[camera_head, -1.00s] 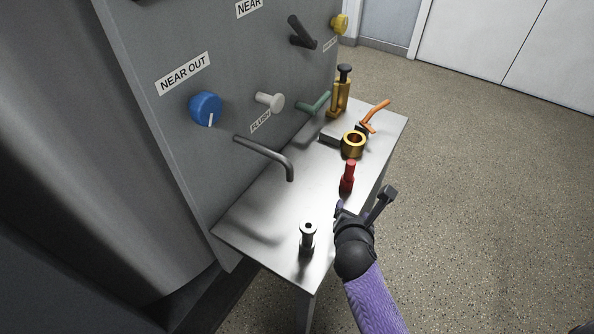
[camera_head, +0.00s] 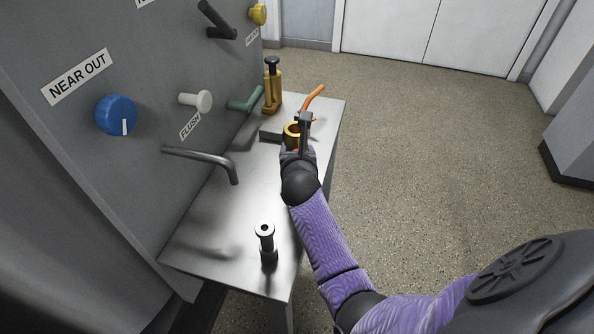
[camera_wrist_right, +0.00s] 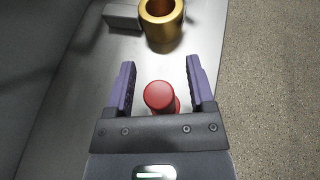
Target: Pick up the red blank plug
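The red blank plug (camera_wrist_right: 160,96) stands upright on the metal table in the right wrist view. It lies between the two purple fingers of my right gripper (camera_wrist_right: 161,90), with a visible gap on either side, so the fingers are open around it in that view. In the head view my right gripper (camera_head: 298,148) is over the table's right side, and its hand and arm hide almost all of the plug. My left gripper is in neither current view.
A brass ring (camera_head: 291,131) is just beyond the gripper, beside a grey block (camera_head: 270,133). An orange-handled tool (camera_head: 314,96) and a brass-bodied fitting (camera_head: 271,88) stand behind. A dark metal plug (camera_head: 266,240) stands near the table's (camera_head: 215,262) front. A bent pipe (camera_head: 205,160) juts from the panel.

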